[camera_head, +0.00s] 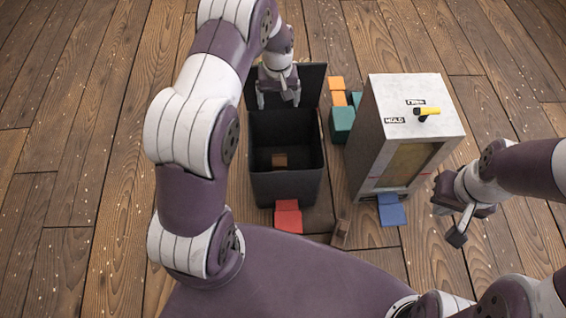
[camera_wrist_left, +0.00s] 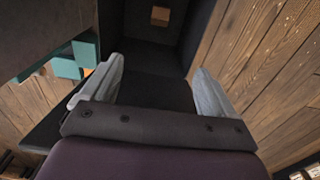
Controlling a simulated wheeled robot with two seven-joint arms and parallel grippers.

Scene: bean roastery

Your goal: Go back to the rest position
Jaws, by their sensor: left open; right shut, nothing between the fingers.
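My left gripper (camera_head: 279,98) is open and empty at the far end of the black bin (camera_head: 285,188), in front of its raised lid (camera_head: 313,84). In the left wrist view its two pale fingers (camera_wrist_left: 155,85) stand wide apart with nothing between them. A small brown block (camera_head: 279,160) lies inside the bin; it also shows in the left wrist view (camera_wrist_left: 160,16). My right gripper (camera_head: 459,226) is at the right, beside the grey cabinet and apart from it. It is shut and holds nothing.
The grey cabinet (camera_head: 365,140) with a yellow-handled switch (camera_head: 427,112) stands right of the bin. Green blocks (camera_head: 341,124) and orange blocks (camera_head: 337,84) lie between them. Red blocks (camera_head: 288,217), a brown block (camera_head: 341,233) and blue pieces (camera_head: 391,210) lie in front. Wooden floor (camera_head: 70,150) is clear at left.

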